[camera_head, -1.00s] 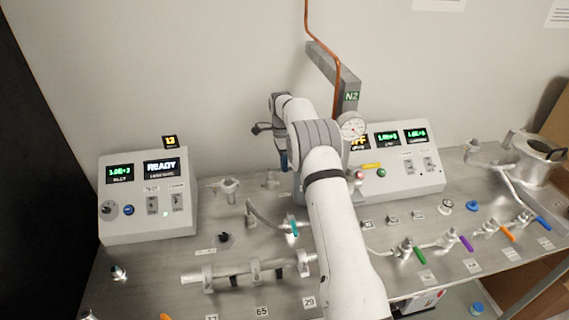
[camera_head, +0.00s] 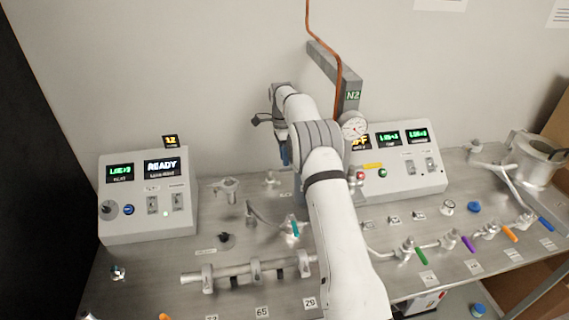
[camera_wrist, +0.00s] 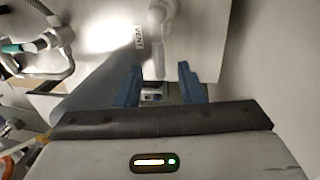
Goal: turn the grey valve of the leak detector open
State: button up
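The leak detector looks to be the light grey box with the READY screen (camera_head: 150,200) at the left of the bench in the head view. I cannot clearly pick out a grey valve handle; part of the bench is hidden behind my arm. My gripper shows in the wrist view (camera_wrist: 158,78) with its two blue fingers apart and nothing held between them. A pale fitting (camera_wrist: 156,18) and a label reading VENT (camera_wrist: 139,36) lie beyond the fingertips. In the head view, only a little blue of the gripper shows behind my arm, above the bench.
A teal-handled valve (camera_head: 295,228) stands just left of my arm. Green (camera_head: 421,256), purple (camera_head: 468,243), orange (camera_head: 510,234) and blue (camera_head: 546,223) handles line the right side. A second control box (camera_head: 410,180), a gauge (camera_head: 354,127) and the N2 post (camera_head: 345,80) stand close behind my arm.

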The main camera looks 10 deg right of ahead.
jog(key=r, duration=0.2)
jog(key=w+r, duration=0.1)
jog(key=r, duration=0.1)
jog(key=shift+r, duration=0.4)
